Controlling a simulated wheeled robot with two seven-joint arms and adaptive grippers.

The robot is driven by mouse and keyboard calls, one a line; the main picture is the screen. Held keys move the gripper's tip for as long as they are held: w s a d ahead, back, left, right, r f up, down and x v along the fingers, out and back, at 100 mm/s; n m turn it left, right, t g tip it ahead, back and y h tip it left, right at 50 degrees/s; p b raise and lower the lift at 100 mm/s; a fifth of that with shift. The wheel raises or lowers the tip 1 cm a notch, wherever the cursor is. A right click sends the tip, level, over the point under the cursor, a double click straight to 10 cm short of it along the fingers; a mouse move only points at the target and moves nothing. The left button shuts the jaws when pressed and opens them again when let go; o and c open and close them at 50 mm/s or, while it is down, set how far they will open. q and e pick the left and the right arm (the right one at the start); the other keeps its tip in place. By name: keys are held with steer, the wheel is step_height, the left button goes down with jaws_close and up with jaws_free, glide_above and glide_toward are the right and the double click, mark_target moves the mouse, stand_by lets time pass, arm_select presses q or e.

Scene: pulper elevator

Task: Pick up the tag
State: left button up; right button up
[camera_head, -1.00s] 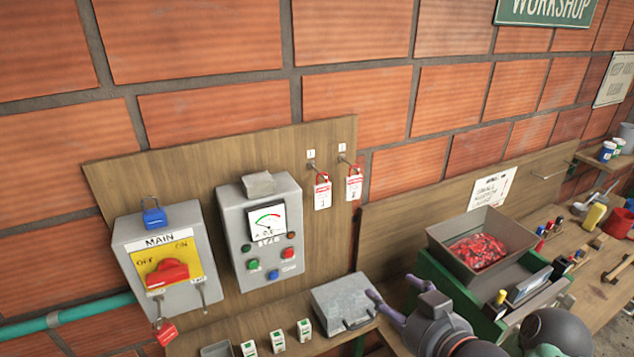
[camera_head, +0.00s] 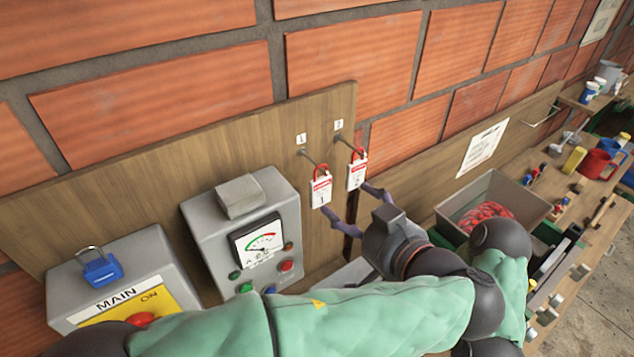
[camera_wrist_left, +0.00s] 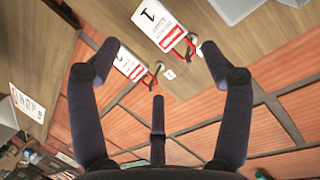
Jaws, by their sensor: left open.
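Two white and red tags with red hasps hang from hooks on the wooden wall board (camera_head: 130,160). Tag 1 (camera_head: 321,190) hangs on the left hook and tag 2 (camera_head: 356,173) on the right hook. My left gripper (camera_head: 352,207) is open and empty, just below and in front of the tags. In the left wrist view, tag 1 (camera_wrist_left: 158,22) lies between the spread fingers (camera_wrist_left: 160,62), toward the top. Tag 2 (camera_wrist_left: 128,64) is close beside the left finger there; I cannot tell whether they touch. My right gripper is not in view.
The grey meter box (camera_head: 245,225) stands left of the tags, and the MAIN switch box (camera_head: 120,285) with a blue padlock (camera_head: 102,268) is further left. A tray of red pieces (camera_head: 490,205) and a cluttered bench are to the right.

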mark_target(321, 190)
arm_select(q)
steer(key=x, duration=0.4)
steer(key=shift+s+a, duration=0.1)
steer(key=shift+a, duration=0.3)
steer(key=p+x, duration=0.1)
steer(key=x, duration=0.3)
steer(key=c, duration=1)
